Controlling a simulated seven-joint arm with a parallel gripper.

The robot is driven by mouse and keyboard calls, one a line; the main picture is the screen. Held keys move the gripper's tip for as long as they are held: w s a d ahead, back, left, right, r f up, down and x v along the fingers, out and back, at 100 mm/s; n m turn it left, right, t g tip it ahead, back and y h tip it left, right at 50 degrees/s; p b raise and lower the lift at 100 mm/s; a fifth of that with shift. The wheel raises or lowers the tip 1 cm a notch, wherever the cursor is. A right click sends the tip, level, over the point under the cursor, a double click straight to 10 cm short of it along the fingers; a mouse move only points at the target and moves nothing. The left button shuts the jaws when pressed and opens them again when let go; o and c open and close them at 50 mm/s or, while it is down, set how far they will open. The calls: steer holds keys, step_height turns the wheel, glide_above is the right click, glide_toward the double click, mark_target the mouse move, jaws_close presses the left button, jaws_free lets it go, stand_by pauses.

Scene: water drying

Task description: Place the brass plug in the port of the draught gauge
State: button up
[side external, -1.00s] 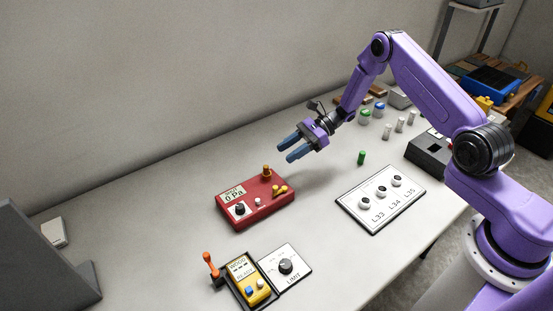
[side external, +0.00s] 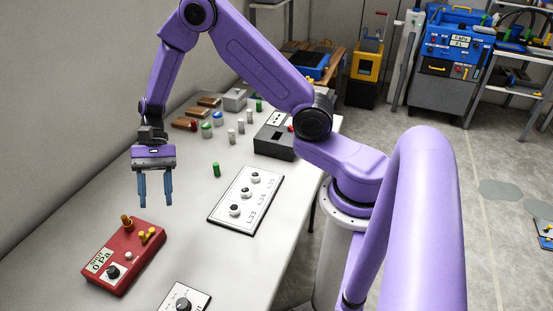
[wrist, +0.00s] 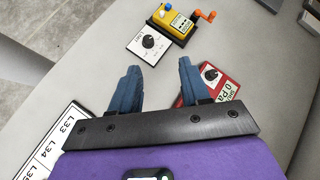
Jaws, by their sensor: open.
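The draught gauge is the red box (side external: 125,262) with a 0 Pa label, lying on the table at lower left in the side view. An upright brass-orange piece (side external: 127,222) stands at its back corner, with yellow brass fittings (side external: 148,236) beside it; I cannot tell which is the plug or the port. My gripper (side external: 155,203) points down, open and empty, above the table behind the gauge. In the wrist view, the gauge (wrist: 214,78) is partly hidden behind the right finger of my gripper (wrist: 158,82).
A white panel with three knobs (side external: 243,221) lies to the right of the gauge. A green cylinder (side external: 217,170) stands behind it. A LIMIT dial plate (wrist: 146,40) and a yellow meter (wrist: 172,22) with an orange crank show in the wrist view.

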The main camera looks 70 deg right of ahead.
steer(key=s+d+r+n+t+h, duration=0.1)
steer(key=s+d+r+n+h, duration=0.1)
steer(key=s+n, duration=0.5)
steer(key=s+d+r+n+t+h, duration=0.2)
steer(key=s+d+r+n+h, duration=0.1)
steer(key=s+n, duration=0.4)
steer(key=s+d+r+n+t+h, duration=0.2)
steer(key=s+n, duration=0.5)
steer(key=s, duration=0.4)
step_height(320, 180, up, 3)
steer(key=shift+d+f+h, duration=0.2)
steer(key=shift+d+h, duration=0.4)
steer(key=shift+d, duration=0.65)
